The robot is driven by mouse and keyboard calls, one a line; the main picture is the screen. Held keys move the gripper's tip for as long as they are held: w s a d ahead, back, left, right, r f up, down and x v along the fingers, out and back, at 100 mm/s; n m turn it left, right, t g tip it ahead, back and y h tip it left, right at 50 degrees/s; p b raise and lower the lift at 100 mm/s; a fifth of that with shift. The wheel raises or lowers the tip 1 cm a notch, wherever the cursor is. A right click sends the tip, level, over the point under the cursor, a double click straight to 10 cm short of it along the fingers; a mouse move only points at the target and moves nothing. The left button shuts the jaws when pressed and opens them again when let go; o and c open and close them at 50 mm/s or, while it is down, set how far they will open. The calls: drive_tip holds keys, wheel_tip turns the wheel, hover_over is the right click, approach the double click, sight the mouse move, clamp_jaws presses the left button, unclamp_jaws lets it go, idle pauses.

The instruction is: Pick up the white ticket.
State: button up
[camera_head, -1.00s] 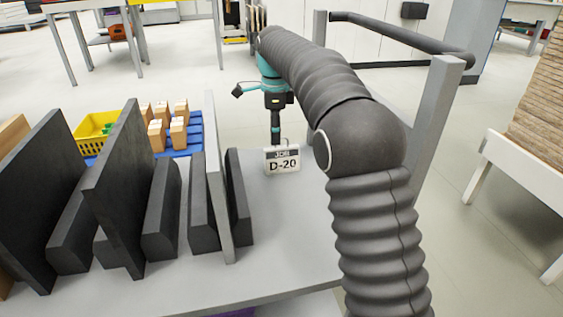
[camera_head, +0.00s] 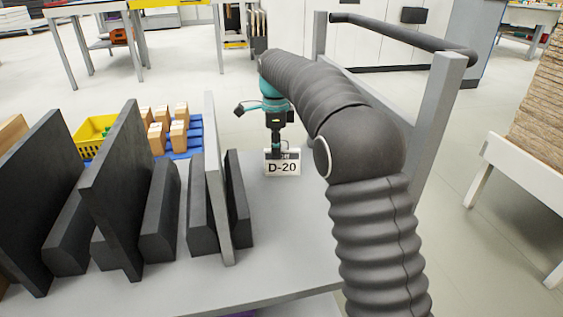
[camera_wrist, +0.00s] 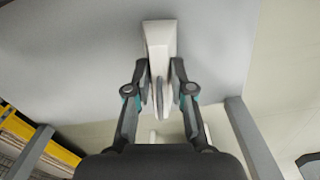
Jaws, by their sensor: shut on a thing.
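The white ticket (camera_head: 282,166), marked D-20, stands upright on the grey table in the head view. My gripper (camera_head: 277,152) has come down on it from above, with its fingers at the ticket's top edge. In the wrist view the white ticket (camera_wrist: 159,40) is seen from above, and my gripper (camera_wrist: 159,78) has a finger on each side of it, closed on it. The ticket's lower end still appears to be at the table top; I cannot tell whether it touches.
Black panels and a grey divider (camera_head: 218,180) stand left of the ticket. Behind them are a blue tray (camera_head: 196,135) with wooden blocks and a yellow basket (camera_head: 90,140). A grey post (camera_head: 433,130) rises at the table's right side. The table (camera_head: 290,220) in front of the ticket is clear.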

wheel_tip(320, 180, up, 10)
drive_tip(key=p, duration=0.2)
drive_tip(key=shift+p, duration=0.4)
idle(0.4)
drive_tip(key=shift+r, duration=0.25)
drive_tip(key=shift+s+f, duration=0.1)
